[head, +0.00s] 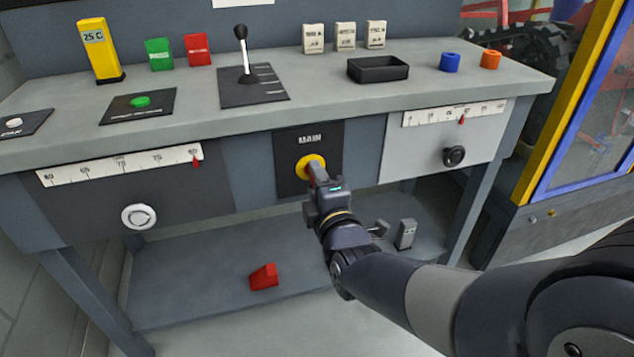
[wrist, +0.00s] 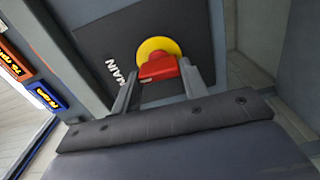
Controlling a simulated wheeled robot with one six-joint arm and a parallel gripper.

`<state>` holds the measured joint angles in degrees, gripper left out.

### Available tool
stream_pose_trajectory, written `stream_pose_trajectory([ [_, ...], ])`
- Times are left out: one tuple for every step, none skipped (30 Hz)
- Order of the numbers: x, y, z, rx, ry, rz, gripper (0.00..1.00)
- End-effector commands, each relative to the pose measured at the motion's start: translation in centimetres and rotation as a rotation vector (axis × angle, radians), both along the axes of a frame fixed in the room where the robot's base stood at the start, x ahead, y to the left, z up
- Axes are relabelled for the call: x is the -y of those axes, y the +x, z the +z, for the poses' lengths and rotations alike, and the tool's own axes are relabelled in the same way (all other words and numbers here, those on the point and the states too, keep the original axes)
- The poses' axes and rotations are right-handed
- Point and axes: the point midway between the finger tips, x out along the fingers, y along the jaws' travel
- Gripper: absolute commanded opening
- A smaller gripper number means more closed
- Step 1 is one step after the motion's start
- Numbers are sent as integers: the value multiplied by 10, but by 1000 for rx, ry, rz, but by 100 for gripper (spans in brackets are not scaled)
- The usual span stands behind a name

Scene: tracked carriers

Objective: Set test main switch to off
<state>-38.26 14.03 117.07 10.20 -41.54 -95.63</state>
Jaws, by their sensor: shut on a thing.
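The main switch is a red handle (wrist: 158,68) on a yellow disc (head: 303,164), on a dark panel (head: 291,184) marked MAIN on the front of the bench. In the wrist view the yellow disc (wrist: 157,47) shows behind the red handle. My gripper (head: 316,178) reaches the switch from the lower right, its fingers on both sides of the red handle. In the wrist view my gripper (wrist: 158,85) is shut on the handle. The fingers partly hide the handle in the head view, and its off mark cannot be made out.
The bench top (head: 330,115) holds a black lever (head: 245,60), a black tray (head: 378,70) and several small blocks. A white round knob (head: 139,217) and a black knob (head: 454,156) flank the panel. A red block (head: 264,277) lies on the lower shelf.

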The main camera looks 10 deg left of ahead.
Motion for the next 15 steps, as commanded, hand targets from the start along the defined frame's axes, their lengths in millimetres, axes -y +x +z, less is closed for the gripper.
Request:
stream_pose_trajectory([
  [0, 0, 0, 6, -10, 1, 19],
  [0, 0, 0, 9, -14, 1, 19],
  [0, 0, 0, 12, -20, 1, 19],
  [0, 0, 0, 14, -23, 1, 19],
  [0, 0, 0, 16, -26, 1, 19],
  [0, 0, 0, 18, -29, 1, 19],
  [0, 0, 0, 19, -31, 1, 19],
  [0, 0, 0, 19, -32, 1, 19],
  [0, 0, 0, 20, -32, 0, 19],
  [0, 0, 0, 20, -32, 0, 19],
  [0, 0, 0, 20, -32, 1, 19],
  [0, 0, 0, 20, -32, 1, 19],
  [0, 0, 0, 20, -32, 1, 19],
  [0, 0, 0, 19, -32, 1, 19],
  [0, 0, 0, 19, -32, 1, 19],
])
